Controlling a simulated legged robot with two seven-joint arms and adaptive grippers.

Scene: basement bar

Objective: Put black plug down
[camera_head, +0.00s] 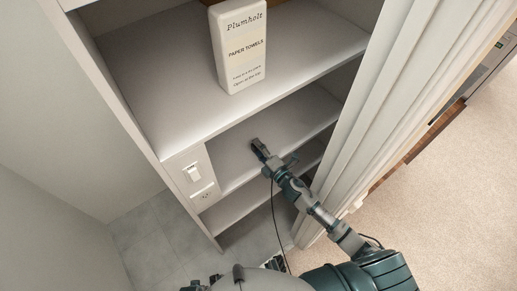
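My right gripper (267,158) reaches in from the lower right, over the middle shelf (232,155) of the white cabinet. A small dark piece at its fingertips looks like the black plug (258,147), and the fingers appear shut on it. The plug is small and partly hidden by the fingers. A thin black cord (275,215) hangs from the gripper down past the lower shelf. I cannot tell whether the plug touches the shelf. My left gripper does not show clearly; only dark parts of my body appear at the bottom edge.
A white paper towels package (239,50) stands on the upper shelf (165,75). A light switch (192,173) and an outlet (206,196) are on the cabinet's front left. White door trim (385,100) stands close right of my arm. The middle shelf looks mostly bare.

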